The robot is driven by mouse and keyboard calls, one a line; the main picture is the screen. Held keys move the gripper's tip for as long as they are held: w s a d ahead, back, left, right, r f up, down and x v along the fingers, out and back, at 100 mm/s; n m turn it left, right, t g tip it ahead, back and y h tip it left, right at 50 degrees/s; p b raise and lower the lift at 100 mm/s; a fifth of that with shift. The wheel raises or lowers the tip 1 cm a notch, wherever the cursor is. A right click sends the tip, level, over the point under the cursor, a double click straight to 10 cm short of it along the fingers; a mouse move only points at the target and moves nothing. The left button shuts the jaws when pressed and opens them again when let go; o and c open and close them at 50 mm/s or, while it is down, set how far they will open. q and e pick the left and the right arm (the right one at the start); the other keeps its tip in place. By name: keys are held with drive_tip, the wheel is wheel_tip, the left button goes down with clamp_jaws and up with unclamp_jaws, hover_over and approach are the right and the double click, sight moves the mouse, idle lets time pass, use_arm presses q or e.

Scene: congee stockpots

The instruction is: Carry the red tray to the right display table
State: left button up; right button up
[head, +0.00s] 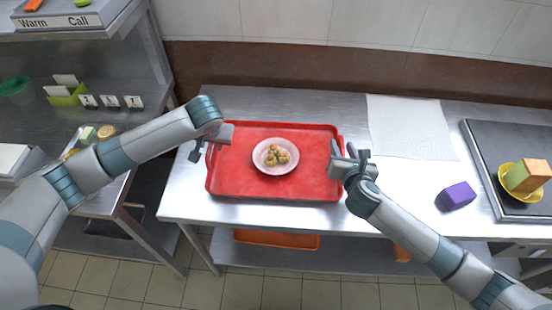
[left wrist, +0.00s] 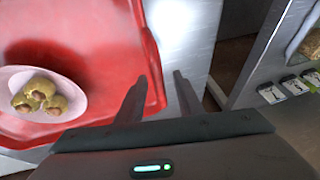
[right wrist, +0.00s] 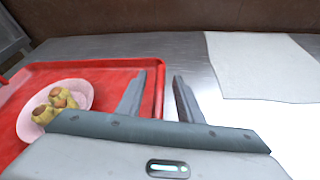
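The red tray (head: 225,180) lies flat on a metal table. A pale pink plate (head: 258,150) with several small round filled food pieces (head: 278,157) rests on the tray. My left gripper (head: 210,143) is at the tray's left edge. In the left wrist view its two fingers (left wrist: 158,98) are apart, with the tray rim (left wrist: 153,62) showing between them. My right gripper (head: 344,152) is at the tray's right edge. In the right wrist view its fingers (right wrist: 160,95) are also apart, with the rim between them. I cannot tell whether any finger touches the rim.
A white sheet (head: 408,125) lies at the back right of the table. A purple block (head: 456,196) stands to the right. A dark board (head: 490,140) holds a yellow bowl (head: 532,196) with blocks. A shelf (head: 150,45) stands at left. An orange tray (head: 277,240) sits below.

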use_arm(q)
drive_tip(key=shift+w+f, duration=0.1)
drive_tip(key=shift+f, duration=0.15)
use_arm(e)
drive_tip(key=shift+w+f, duration=0.1)
drive_tip(key=shift+w, duration=0.1)
use_arm(q)
clamp_jaws()
use_arm(e)
clamp_jaws()
use_arm(q)
drive_tip(key=shift+r, duration=0.2)
